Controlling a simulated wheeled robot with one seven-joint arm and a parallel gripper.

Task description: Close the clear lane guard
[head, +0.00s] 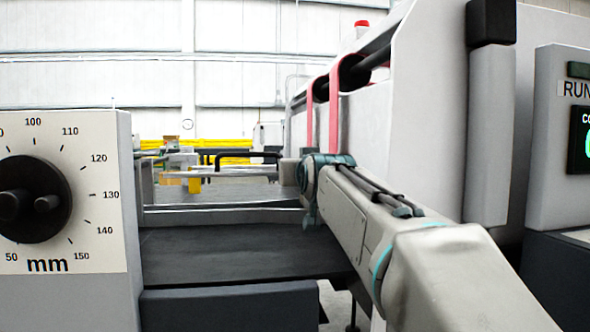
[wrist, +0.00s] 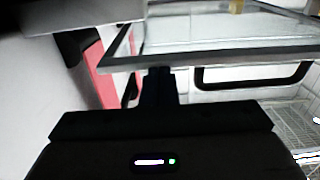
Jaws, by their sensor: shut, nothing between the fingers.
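The clear lane guard (wrist: 225,55) shows in the wrist view as a see-through pane with a greyish edge, crossing the upper part of the picture. A black loop handle (wrist: 253,84) shows just below that edge, to the right of my fingers. My gripper (wrist: 160,76) is shut and empty, its dark fingertips close to the pane's edge. I cannot tell whether they touch it. In the head view my arm reaches over the lane, and its fingers are not clearly visible.
The dial panel (head: 60,195) stands at the left and the tall pale machine housing (head: 425,110) at the right. Red belts (head: 334,105) run over black rollers beside my wrist. The dark lane bed (head: 225,252) between them is clear.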

